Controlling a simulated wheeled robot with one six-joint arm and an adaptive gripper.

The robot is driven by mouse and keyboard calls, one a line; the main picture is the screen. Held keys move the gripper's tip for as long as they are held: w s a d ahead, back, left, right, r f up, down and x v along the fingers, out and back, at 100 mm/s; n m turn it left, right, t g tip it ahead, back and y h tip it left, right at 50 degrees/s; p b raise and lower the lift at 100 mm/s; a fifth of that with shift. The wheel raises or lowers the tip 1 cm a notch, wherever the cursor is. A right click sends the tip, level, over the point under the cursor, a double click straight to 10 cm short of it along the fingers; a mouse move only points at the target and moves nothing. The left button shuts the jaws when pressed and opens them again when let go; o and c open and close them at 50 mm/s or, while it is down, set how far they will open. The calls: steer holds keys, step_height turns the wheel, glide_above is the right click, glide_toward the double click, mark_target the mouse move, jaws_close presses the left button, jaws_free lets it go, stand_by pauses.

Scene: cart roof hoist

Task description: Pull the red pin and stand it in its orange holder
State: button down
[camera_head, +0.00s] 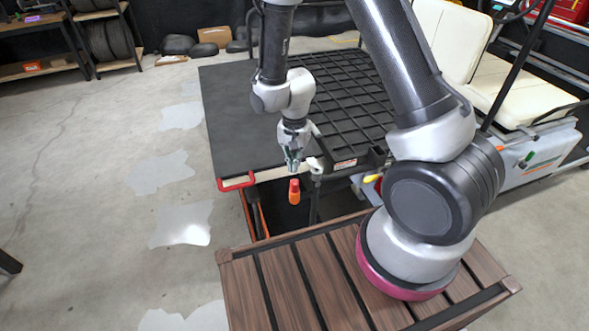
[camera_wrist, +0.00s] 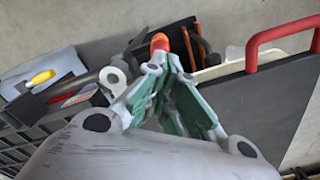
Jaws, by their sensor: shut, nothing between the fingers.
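An upright red-and-orange piece (camera_head: 294,191) is below my gripper in the head view. Its upper part is red and its lower part orange, like a red pin in an orange holder, but I cannot clearly tell the two apart. My gripper (camera_head: 292,168) points down just above this piece, shut and empty. In the wrist view, the green-padded fingers (camera_wrist: 168,72) come together close to it. I cannot tell whether they touch it.
A dark panel with a grid (camera_head: 240,110) lies behind my gripper, with a red handle (camera_head: 237,183) at its near corner. A grey post with a light head (camera_head: 316,172) stands close right of my gripper. A yellow-handled part (camera_wrist: 42,78) lies left in the wrist view.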

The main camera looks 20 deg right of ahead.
step_height(320, 180, up, 9)
steer(key=shift+f, duration=0.15)
glide_above(295, 181)
step_height(295, 181, down, 8)
steer(key=shift+f, duration=0.25)
steer(key=shift+a+f, duration=0.1)
steer(key=shift+f, duration=2.65)
steer(key=shift+f, duration=0.3)
